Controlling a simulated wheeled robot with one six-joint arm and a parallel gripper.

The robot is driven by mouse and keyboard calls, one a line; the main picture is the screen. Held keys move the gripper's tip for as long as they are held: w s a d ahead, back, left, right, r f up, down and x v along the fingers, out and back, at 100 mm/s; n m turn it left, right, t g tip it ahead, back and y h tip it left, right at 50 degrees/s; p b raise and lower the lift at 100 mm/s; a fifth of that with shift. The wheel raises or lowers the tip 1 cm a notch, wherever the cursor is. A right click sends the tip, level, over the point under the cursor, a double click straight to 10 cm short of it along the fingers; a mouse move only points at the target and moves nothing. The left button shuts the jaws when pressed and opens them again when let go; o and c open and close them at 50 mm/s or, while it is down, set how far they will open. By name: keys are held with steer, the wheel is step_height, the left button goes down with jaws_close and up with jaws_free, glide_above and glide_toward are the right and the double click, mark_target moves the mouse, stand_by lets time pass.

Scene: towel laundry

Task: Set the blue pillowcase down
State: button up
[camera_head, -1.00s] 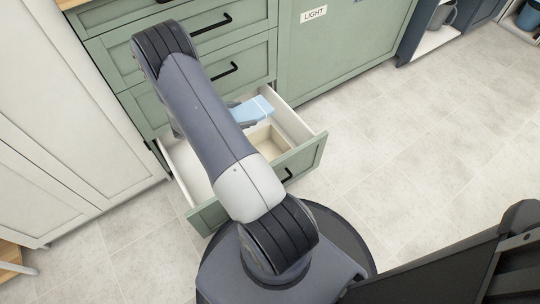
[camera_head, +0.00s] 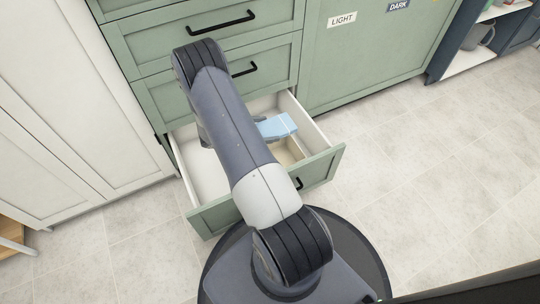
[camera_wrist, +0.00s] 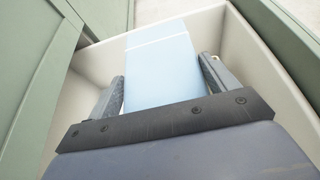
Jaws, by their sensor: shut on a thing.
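The blue pillowcase (camera_head: 279,126) is a folded light-blue bundle with a paler line across it. It is over the open drawer (camera_head: 325,166), inside its outline in the head view. In the wrist view the pillowcase (camera_wrist: 160,72) sits between the two fingers of my gripper (camera_wrist: 164,76), which is shut on it. My arm hides most of the gripper (camera_head: 262,121) and the drawer's middle in the head view. I cannot tell whether the pillowcase touches the drawer floor.
A beige compartment (camera_head: 289,152) shows inside the drawer. Green drawers above are closed. A cabinet labelled LIGHT (camera_head: 341,20) and DARK (camera_head: 398,6) stands to the right, a white cabinet (camera_head: 90,110) to the left. The floor at right is clear.

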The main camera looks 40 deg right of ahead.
step_height(320, 180, down, 8)
steer(key=b, duration=0.3)
steer(key=shift+f, duration=0.15)
steer(key=shift+f+b, duration=0.55)
steer(key=shift+f, duration=0.15)
steer(key=o, duration=0.9)
steer(key=shift+o, duration=0.2)
